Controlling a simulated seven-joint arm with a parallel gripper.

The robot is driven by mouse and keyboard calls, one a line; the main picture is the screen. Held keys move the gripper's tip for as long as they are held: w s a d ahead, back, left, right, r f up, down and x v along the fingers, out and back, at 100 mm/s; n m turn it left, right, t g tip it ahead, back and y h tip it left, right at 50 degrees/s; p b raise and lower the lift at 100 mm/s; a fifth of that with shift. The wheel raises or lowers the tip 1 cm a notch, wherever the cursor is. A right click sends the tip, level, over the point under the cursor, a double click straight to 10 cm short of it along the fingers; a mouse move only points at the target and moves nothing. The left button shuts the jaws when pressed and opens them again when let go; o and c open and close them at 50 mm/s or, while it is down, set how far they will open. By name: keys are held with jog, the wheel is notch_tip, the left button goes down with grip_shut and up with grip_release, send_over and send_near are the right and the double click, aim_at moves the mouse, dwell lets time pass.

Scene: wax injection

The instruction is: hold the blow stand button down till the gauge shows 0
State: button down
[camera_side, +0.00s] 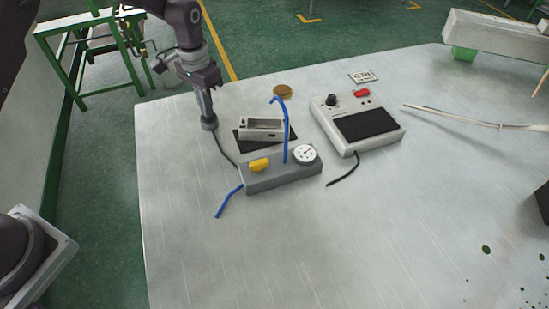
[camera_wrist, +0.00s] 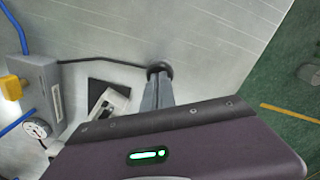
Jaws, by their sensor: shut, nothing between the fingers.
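The blow stand (camera_side: 280,175) is a grey box with a yellow knob (camera_side: 259,165), a round white gauge (camera_side: 304,153) and blue tubes. It also shows at the left of the wrist view (camera_wrist: 42,85), with its gauge (camera_wrist: 37,128); the needle is too small to read. A dark cable runs from the box to a round dark button (camera_side: 209,124) near the table's left edge, also in the wrist view (camera_wrist: 158,67). My gripper (camera_side: 207,115) points down with its fingers shut and empty, tips at the button. I cannot tell whether the button is pressed.
A small metal holder (camera_side: 262,128) on a black mat stands behind the blow stand. A white device with a black pad (camera_side: 358,123) stands to its right. A brown disc (camera_side: 283,91) lies farther back.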

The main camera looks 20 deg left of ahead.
dwell(0.4)
jog(key=shift+r, duration=2.65)
jog(key=shift+r, duration=0.2)
jog(key=s+r+n+t, duration=0.1)
jog(key=s+r, duration=0.6)
jog(key=r, duration=0.2)
jog(key=s+r+t, duration=0.2)
jog(key=s+r, duration=0.4)
jog(key=r, duration=0.3)
jog(key=s+n+t, duration=0.2)
jog(key=s, duration=1.8)
jog(key=shift+s+r+t, duration=0.2)
jog(key=shift+r+t, duration=0.1)
